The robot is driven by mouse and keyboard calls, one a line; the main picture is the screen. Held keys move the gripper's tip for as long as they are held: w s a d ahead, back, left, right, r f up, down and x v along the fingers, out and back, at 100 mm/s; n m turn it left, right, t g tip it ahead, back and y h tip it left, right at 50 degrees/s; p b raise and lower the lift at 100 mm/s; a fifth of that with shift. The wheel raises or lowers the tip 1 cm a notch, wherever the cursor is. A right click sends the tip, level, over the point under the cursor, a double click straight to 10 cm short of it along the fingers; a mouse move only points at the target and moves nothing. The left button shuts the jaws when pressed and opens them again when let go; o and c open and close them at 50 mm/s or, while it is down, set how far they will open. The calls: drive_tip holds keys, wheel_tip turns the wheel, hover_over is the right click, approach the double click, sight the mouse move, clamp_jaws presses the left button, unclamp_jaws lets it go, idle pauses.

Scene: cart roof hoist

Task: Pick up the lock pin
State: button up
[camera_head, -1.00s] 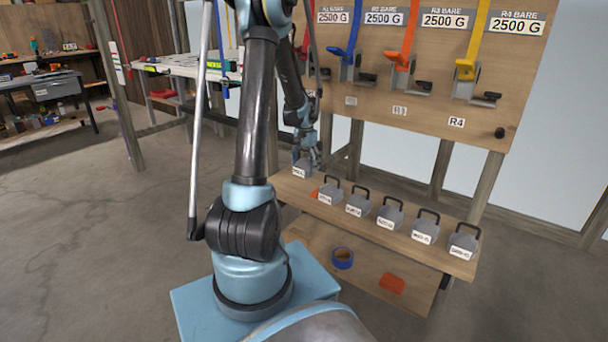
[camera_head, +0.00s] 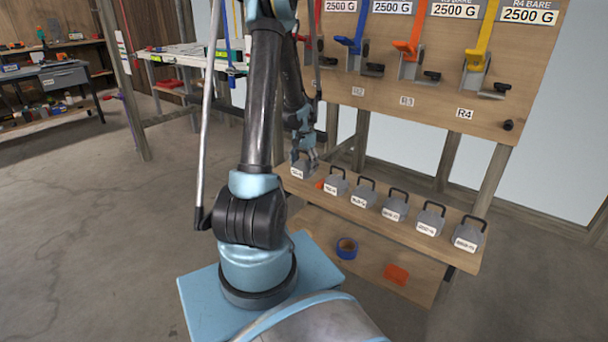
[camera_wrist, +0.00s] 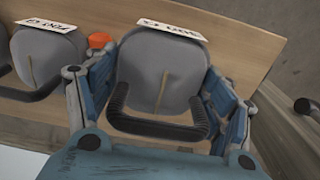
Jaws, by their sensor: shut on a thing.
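My gripper (camera_head: 304,157) is at the left end of the weight shelf. In the wrist view its blue-grey fingers (camera_wrist: 162,105) are shut on the sides of a grey weight (camera_wrist: 162,65) with a black handle and a white label. The same weight (camera_head: 301,171) shows in the head view, at or just above the shelf; I cannot tell if it touches. I cannot make out the lock pin for certain. A small orange piece (camera_wrist: 100,40) lies just left of the held weight in the wrist view, and its orange top also shows in the head view (camera_head: 319,184).
Several other grey weights (camera_head: 395,209) stand in a row on the wooden shelf (camera_head: 375,222). Blue tape (camera_head: 347,248) and an orange block (camera_head: 397,274) lie on the lower board. Above, a panel (camera_head: 430,95) carries coloured levers and a black knob (camera_head: 508,125).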

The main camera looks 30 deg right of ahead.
drive_tip(key=shift+f, duration=1.9)
drive_tip(key=o, duration=1.3)
drive_tip(key=shift+f, duration=0.1)
